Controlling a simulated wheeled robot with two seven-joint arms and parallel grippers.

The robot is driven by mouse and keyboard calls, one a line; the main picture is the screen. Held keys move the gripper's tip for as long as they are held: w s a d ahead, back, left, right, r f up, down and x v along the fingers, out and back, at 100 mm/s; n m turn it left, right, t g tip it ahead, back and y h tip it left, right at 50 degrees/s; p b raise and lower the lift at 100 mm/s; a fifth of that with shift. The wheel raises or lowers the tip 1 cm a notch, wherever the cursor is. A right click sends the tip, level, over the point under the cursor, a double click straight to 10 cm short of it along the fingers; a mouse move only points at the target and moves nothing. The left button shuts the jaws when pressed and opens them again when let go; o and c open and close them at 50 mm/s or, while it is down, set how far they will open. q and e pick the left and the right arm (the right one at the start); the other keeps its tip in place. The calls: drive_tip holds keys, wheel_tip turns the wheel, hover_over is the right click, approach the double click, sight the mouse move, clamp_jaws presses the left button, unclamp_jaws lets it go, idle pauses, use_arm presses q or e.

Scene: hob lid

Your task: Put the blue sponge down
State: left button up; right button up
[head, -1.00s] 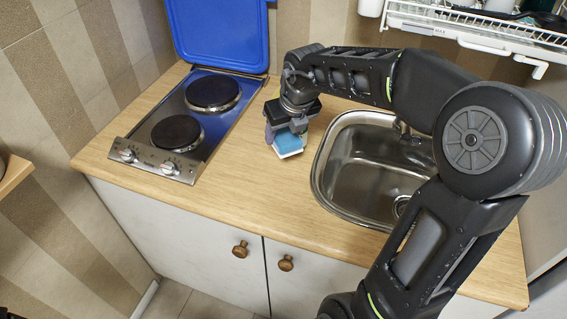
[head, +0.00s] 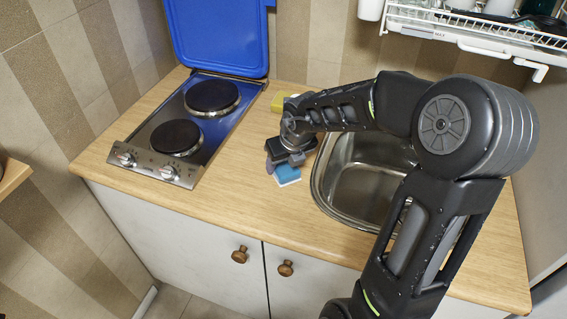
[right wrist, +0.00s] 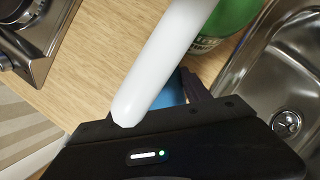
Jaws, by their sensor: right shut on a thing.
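The blue sponge (head: 287,175) is at the worktop between the hob and the sink in the head view. My right gripper (head: 281,164) is shut on it from above, with the sponge's blue end sticking out on the near side. The sponge looks very close to the wood; I cannot tell whether it touches. In the right wrist view, a bit of the blue sponge (right wrist: 171,92) shows beyond the dark gripper body, partly hidden by a white rod-like thing. My left gripper is not in view.
The hob (head: 190,122) with its blue lid (head: 218,35) raised is at left. The sink (head: 340,190) is close at right. A green thing (right wrist: 230,22) and the white rod (right wrist: 165,60) show in the wrist view. Worktop in front is clear.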

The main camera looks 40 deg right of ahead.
drive_tip(key=o, duration=1.2)
drive_tip(key=p+v, duration=0.1)
drive_tip(key=v, duration=1.1)
